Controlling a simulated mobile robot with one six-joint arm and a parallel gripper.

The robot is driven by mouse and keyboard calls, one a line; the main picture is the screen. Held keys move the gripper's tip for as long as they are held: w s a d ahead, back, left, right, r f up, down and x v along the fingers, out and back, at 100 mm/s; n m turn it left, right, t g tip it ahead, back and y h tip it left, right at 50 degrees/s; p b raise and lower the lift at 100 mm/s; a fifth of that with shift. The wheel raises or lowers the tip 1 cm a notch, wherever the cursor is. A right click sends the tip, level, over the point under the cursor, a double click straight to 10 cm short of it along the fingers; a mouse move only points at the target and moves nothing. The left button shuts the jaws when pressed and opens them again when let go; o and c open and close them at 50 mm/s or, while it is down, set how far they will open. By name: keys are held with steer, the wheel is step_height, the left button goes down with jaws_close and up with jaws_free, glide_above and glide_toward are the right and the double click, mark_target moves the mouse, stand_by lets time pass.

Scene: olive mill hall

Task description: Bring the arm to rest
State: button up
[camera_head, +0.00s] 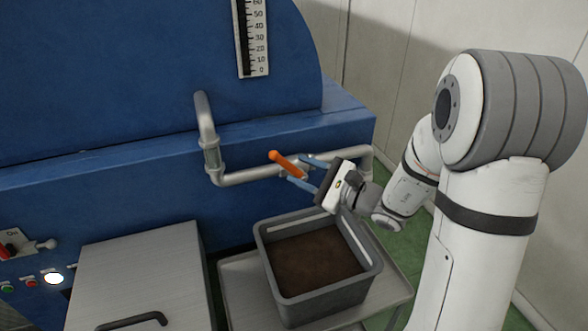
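My arm reaches in from the right. My gripper (296,168) points left, above the back of a grey crate. Its two blue fingers are spread apart. An orange lever handle (286,163) on the grey pipe (245,177) shows at the fingertips, in line with the gap between them. I see space between the handle and each finger. I cannot tell how far behind the fingers the handle lies.
The grey crate (334,302) with dark brown contents stands on a metal stand (240,290). A blue machine (130,80) with a scale (252,40) fills the back left. A metal lid with a handle (140,270) and a button panel (25,275) lie front left.

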stand_by(0.4)
steer(key=s+a+f+n+g+h, duration=0.15)
steer(key=s+n+g+h, duration=0.35)
steer(key=s+n+g, duration=0.9)
steer(key=s+d+n+t+h, duration=0.1)
steer(key=s+d+t+h, duration=0.2)
steer(key=d, duration=0.4)
steer(key=s+d+n+t+h, duration=0.2)
steer(key=s+d+t+h, duration=0.2)
steer(key=d+h, duration=0.3)
steer(key=shift+s+d+r+n+h, duration=0.3)
steer(key=shift+s+d+r, duration=0.05)
steer(key=shift+d+r, duration=0.1)
stand_by(2.2)
